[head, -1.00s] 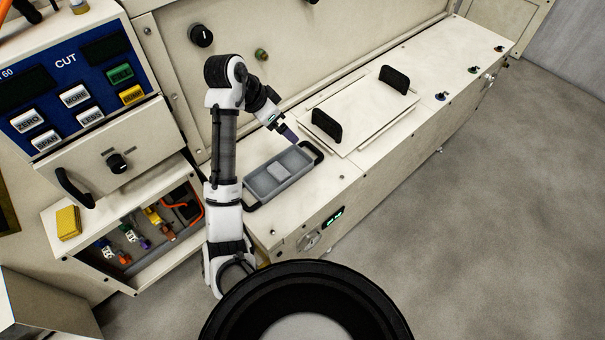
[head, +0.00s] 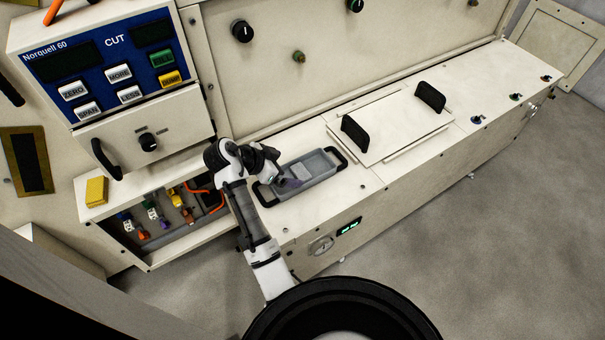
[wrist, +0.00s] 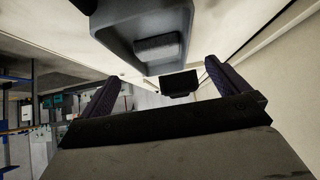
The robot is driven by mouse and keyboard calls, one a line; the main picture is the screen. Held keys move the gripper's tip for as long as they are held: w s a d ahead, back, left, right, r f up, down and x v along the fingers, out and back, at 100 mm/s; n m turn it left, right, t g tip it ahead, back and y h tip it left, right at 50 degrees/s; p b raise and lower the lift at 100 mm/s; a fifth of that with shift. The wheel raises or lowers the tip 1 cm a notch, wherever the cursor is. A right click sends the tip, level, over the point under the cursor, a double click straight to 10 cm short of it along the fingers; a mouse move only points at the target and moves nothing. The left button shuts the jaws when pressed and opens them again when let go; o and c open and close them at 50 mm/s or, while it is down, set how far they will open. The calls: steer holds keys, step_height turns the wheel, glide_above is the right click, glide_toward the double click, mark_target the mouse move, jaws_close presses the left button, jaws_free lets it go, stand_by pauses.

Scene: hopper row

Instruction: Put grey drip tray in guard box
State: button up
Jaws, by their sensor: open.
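The grey drip tray (head: 322,163) is a long open tray with a black handle at each end. It lies on top of the long cream cabinet, and its upper part shows in the wrist view (wrist: 118,30). My gripper (head: 290,184) is over the tray's left part, near its left handle (head: 264,195), and hides some of the tray. In the wrist view my gripper (wrist: 162,85) has its purple fingers spread apart, with a black block-like part between or beyond them. Contact cannot be told. I cannot tell which thing is the guard box.
A flat cream lid (head: 390,130) with two upright black handles lies right of the tray. An open bay (head: 170,215) with coloured connectors is at lower left, with a yellow block (head: 96,190) on its ledge.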

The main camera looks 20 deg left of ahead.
mark_target(303, 171)
steer(key=shift+x, duration=1.2)
steer(key=p+x, duration=0.1)
steer(key=x, duration=0.1)
steer(key=p+x, duration=0.1)
steer(key=x, duration=0.1)
steer(key=shift+w+d, duration=0.1)
steer(key=shift+d, duration=0.25)
steer(key=shift+w+d+f, duration=0.1)
steer(key=shift+w+f, duration=0.1)
steer(key=shift+f, duration=0.15)
steer(key=c, duration=1)
steer(key=shift+r, duration=0.15)
